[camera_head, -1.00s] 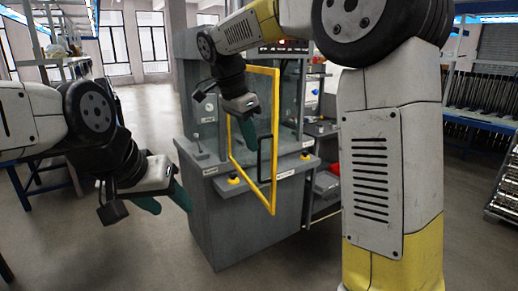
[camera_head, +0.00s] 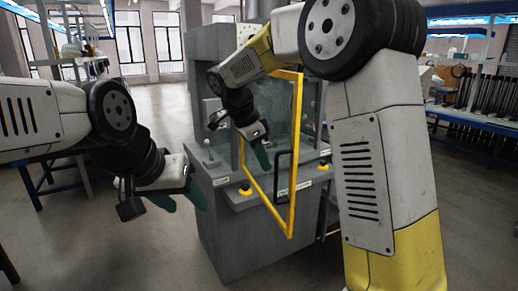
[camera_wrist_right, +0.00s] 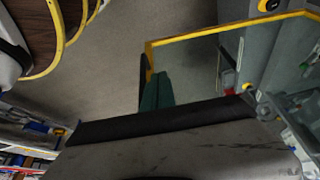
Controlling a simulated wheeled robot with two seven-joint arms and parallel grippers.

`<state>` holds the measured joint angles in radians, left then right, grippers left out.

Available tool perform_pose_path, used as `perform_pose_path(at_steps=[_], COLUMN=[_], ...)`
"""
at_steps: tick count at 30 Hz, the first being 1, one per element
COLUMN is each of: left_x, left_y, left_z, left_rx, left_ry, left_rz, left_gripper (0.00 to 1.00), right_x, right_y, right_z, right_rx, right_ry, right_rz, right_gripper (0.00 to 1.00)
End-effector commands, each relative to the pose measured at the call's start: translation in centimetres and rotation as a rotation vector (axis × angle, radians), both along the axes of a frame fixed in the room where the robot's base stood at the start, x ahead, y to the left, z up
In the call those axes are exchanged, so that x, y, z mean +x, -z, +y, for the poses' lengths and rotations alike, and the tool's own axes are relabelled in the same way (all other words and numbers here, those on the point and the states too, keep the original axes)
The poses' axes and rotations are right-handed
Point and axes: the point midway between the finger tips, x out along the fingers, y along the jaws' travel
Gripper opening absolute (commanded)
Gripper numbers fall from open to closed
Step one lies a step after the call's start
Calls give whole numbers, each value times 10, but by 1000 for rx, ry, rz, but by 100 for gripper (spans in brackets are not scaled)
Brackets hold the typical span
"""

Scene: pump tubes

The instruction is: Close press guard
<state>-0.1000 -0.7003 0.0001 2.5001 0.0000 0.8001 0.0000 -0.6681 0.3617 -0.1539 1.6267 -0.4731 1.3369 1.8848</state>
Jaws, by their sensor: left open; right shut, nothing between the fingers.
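The press guard (camera_head: 293,180) is a yellow-framed clear panel with a black handle (camera_head: 285,178). It stands swung out at an angle from the front of the grey press (camera_head: 225,235). My right gripper (camera_head: 264,158) has its green fingers shut and empty. In the head view it overlaps the guard's opening, left of the handle. In the right wrist view the shut fingers (camera_wrist_right: 157,90) are close to the yellow frame (camera_wrist_right: 225,30) and the dark handle (camera_wrist_right: 143,78); I cannot tell whether they touch. My left gripper (camera_head: 180,198) is open and empty, left of the press.
The press's front ledge carries yellow-based buttons (camera_head: 245,191). A lever with a round knob (camera_head: 207,145) stands on its left side. Open floor (camera_head: 120,240) lies left of the press. Racks (camera_head: 480,125) stand at the right.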

Motion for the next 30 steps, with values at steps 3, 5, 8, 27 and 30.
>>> perform_pose_path(at_steps=[3,5,8,27,30], left_x=[0,0,0,0,0], left_y=[0,0,0,0,0], left_z=[0,0,0,0,0], left_rx=[0,0,0,0,0], left_ry=[0,0,0,0,0], left_rz=[0,0,0,0,0], left_gripper=[51,51,51,51,51], right_x=[3,5,11,18,20], right_y=[25,30,28,28,28], right_z=[-10,-17,-32,-50,-56], right_rx=[-2,1,1,1,1], right_ry=[2,4,4,-2,-13], right_rz=[4,1,0,0,0], right_gripper=[0,0,0,0,0])
